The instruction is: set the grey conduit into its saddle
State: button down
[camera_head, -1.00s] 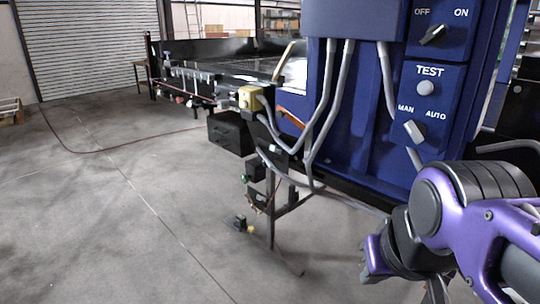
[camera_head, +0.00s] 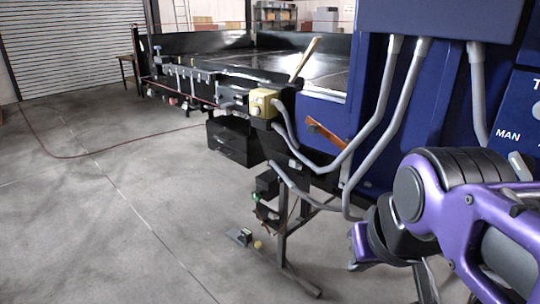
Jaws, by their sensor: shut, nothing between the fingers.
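Several grey conduits drop from the underside of the blue cabinet. One (camera_head: 376,115) curves down and left to the yellow box (camera_head: 263,104). Another (camera_head: 402,108) runs lower, and its grey line bends back left near the black boxes under the table. A third (camera_head: 478,98) runs down the cabinet face at the right. I cannot tell which conduit is the task's, and I cannot make out a saddle. My gripper (camera_head: 362,248) is partly in view at the lower right, below my purple arm. It looks shut and empty, apart from the conduits, with its tips partly hidden.
The blue cabinet (camera_head: 440,18) and its switch panel fill the right side. A stand leg (camera_head: 283,235) and foot pedal (camera_head: 240,237) stand on the floor. Open floor lies to the left.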

aim_at(291, 184)
jog(key=i+j, duration=0.35)
jog(key=i+j+z, duration=0.25)
jog(key=i+z, duration=0.15)
